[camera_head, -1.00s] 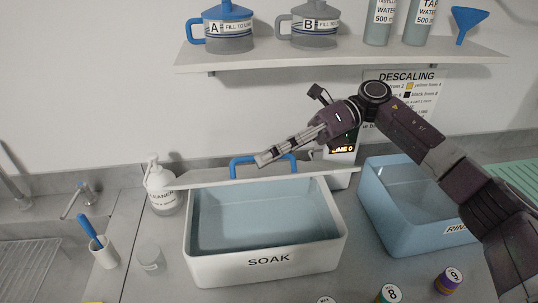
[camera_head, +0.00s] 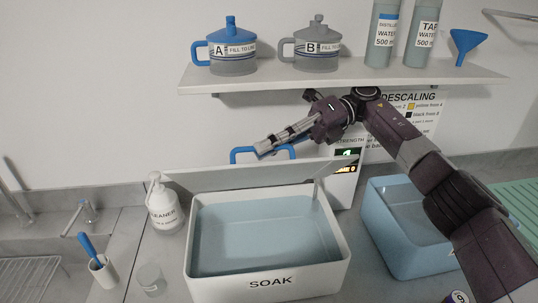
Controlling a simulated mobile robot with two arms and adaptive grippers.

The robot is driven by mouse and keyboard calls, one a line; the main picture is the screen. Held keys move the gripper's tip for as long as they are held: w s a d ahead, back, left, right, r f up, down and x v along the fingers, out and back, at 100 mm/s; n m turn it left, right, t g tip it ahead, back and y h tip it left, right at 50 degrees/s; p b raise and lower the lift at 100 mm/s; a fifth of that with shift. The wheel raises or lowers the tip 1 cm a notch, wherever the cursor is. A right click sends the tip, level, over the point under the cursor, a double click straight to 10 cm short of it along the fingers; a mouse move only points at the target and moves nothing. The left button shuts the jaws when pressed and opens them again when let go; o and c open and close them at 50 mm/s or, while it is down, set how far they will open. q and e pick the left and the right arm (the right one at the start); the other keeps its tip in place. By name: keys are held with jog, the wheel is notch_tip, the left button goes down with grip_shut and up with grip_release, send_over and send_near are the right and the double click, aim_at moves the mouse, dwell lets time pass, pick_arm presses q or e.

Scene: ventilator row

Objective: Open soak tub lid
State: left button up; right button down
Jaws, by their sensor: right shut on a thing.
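The white soak tub (camera_head: 268,283), labelled SOAK, stands open on the counter and shows a pale blue interior. Its grey-white lid (camera_head: 245,179) is raised along the tub's back side, with its underside facing me. The lid's blue handle (camera_head: 237,153) rises above the lid's upper edge. My right gripper (camera_head: 264,148) comes in from the right and is shut on the handle; the fingers hide part of the grip. My left gripper is not in view.
A cleaner bottle (camera_head: 164,206) and a small clear cup (camera_head: 151,279) stand left of the tub. A blue rinse tub (camera_head: 399,240) is at right, partly behind my arm. A shelf (camera_head: 345,77) with jugs and bottles hangs above my gripper.

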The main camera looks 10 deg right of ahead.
dwell(0.3)
jog(key=c, duration=2)
grip_release()
jog(key=shift+c, duration=0.2)
